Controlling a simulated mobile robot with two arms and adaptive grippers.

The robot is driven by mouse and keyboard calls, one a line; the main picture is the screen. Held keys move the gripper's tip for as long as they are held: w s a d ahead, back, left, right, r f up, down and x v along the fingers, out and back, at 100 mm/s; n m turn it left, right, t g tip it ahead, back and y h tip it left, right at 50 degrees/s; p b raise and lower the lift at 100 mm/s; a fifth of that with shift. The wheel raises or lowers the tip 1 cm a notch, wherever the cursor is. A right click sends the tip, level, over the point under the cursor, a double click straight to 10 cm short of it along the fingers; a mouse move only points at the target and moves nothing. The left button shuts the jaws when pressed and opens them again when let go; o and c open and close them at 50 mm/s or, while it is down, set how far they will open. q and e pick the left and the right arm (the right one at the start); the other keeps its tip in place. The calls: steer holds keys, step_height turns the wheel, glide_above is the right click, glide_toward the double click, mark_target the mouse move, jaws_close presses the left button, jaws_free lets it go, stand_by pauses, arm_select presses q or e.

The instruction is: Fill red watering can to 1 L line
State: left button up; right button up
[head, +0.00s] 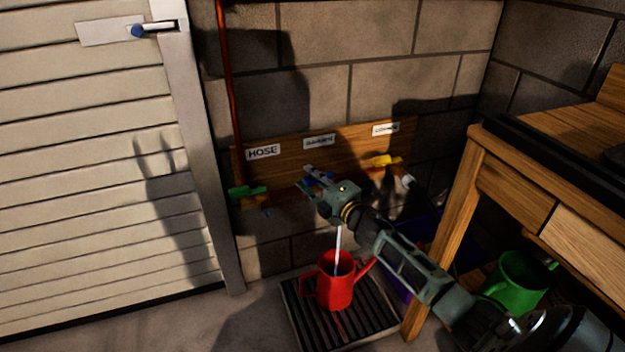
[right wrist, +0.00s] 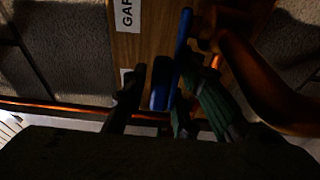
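The red watering can (head: 336,282) stands upright on the slatted drain grate (head: 300,318), spout to the right. A pale stream of water (head: 338,240) falls from behind my right gripper into its open top. The water level and 1 L line cannot be made out. My right gripper (head: 317,178) is at the middle tap's blue handle (head: 313,170). In the right wrist view, the blue handle (right wrist: 184,45) lies between the fingers (right wrist: 165,95), with a visible gap on the left side, so the gripper looks open around it. My left gripper is not in view.
A tap with a green handle (head: 247,192) is under the HOSE label; one with a yellow handle (head: 385,160) is to the right. A green watering can (head: 518,282) stands under the wooden workbench (head: 470,170). A slatted door (head: 90,170) is at left.

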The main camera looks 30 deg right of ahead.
steer(key=shift+o, duration=1.1)
steer(key=shift+r, duration=0.25)
steer(key=shift+f, duration=0.1)
steer(key=shift+s+f, duration=0.1)
steer(key=shift+s+f, duration=0.1)
steer(key=shift+s, duration=0.2)
steer(key=s, duration=1.1)
steer(key=shift+r, duration=0.2)
steer(key=shift+s+d, duration=0.1)
